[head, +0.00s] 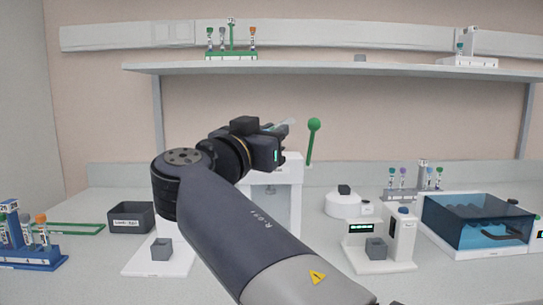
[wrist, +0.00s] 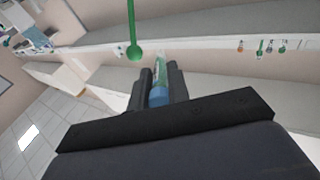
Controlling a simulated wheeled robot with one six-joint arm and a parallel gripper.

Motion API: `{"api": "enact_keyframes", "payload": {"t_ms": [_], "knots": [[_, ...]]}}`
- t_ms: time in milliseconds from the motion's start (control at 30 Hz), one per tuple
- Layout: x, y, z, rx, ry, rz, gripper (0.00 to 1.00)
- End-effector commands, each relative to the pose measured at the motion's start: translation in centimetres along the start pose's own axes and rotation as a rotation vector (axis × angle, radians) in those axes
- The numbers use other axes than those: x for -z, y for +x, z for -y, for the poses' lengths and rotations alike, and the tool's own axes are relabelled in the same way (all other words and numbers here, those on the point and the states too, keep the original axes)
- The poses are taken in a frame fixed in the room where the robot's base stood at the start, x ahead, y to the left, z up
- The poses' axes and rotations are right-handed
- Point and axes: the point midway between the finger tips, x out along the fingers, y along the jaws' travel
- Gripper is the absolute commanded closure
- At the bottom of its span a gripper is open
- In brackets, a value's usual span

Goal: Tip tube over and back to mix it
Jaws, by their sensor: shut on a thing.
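My gripper (head: 279,132) is held up above the bench, in front of the white device with the green lever. In the wrist view my gripper (wrist: 160,78) has its two dark fingers shut on a tube (wrist: 160,66). The tube has a blue cap (wrist: 158,97) towards the wrist camera and a clear body with some green, pointing away between the fingers. In the head view the tube (head: 288,125) shows as a pale piece past the fingers, lying nearly level and slightly raised at its far end. Its cap is hidden there.
A green ball-topped lever (head: 314,125) stands close right of my gripper and shows near the fingers in the wrist view (wrist: 134,52). A shelf (head: 330,68) runs above. A blue rack (head: 35,256), dark bin (head: 131,218), blue-lidded box (head: 477,222) and small devices crowd the bench.

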Motion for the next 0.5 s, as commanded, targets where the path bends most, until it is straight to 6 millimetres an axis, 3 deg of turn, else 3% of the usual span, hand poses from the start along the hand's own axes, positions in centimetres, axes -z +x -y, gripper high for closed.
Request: {"api": "enact_keyframes", "payload": {"t_ms": [33, 500], "knots": [[-0.82, -0.14, -0.04, 0.001, 0.000, -0.023, 0.99], [-0.85, -0.11, -0.08, 0.012, 0.000, -0.250, 0.99]]}}
